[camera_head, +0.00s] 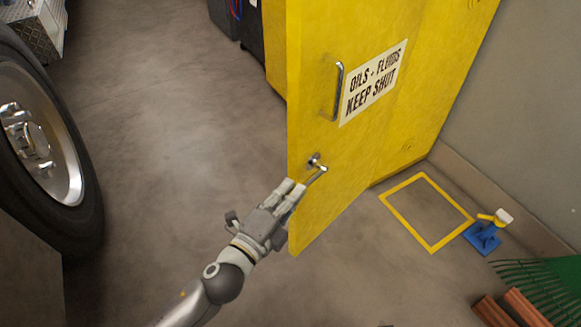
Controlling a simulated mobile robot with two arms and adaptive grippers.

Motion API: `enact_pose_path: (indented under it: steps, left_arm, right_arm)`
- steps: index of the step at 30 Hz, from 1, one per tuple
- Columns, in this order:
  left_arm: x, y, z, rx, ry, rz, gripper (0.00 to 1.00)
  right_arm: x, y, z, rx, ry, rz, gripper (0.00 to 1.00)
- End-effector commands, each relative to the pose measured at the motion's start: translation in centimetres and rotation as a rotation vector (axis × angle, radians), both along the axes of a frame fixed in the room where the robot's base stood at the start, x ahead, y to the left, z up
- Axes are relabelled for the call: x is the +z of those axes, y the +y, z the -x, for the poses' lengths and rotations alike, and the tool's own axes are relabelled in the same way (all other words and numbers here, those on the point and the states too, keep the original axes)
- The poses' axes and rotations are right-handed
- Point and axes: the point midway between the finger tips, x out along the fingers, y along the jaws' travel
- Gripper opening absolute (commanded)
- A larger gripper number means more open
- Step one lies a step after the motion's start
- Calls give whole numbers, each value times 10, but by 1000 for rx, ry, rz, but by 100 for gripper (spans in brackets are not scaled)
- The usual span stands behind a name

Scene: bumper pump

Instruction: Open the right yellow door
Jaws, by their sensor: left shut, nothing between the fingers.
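The yellow door (345,150) bears a white sign (374,82) reading "OILS - FLUIDS KEEP SHUT". It stands swung out from the yellow cabinet (425,90), with its free edge toward the left. My right gripper is not in view.
A large truck wheel (45,150) stands at the left. On the floor at the right are a yellow outlined square (428,212), a blue object with a yellow and white top (483,237), and a green rake (545,280). Open floor (180,120) lies left of the door.

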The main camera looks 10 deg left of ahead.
Motion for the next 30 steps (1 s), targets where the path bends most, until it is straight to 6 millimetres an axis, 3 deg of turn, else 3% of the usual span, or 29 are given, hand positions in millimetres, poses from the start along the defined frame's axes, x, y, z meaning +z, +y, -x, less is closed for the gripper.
enact_pose_path:
  steps: [3, 8, 23, 25, 30]
  left_arm:
    - [5, -14, 3, -7, -3, -4, 0]
    - [6, -20, -6, -6, -4, -6, 0]
    - [6, -60, -89, -8, -3, -4, 0]
    - [5, -46, -96, -6, -2, -10, 0]
    - [5, -32, -107, -7, -2, -6, 0]
  right_arm:
    - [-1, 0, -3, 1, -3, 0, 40]
    - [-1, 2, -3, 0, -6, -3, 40]
    - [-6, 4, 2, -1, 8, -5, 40]
    - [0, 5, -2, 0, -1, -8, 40]
    - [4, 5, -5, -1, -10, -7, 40]
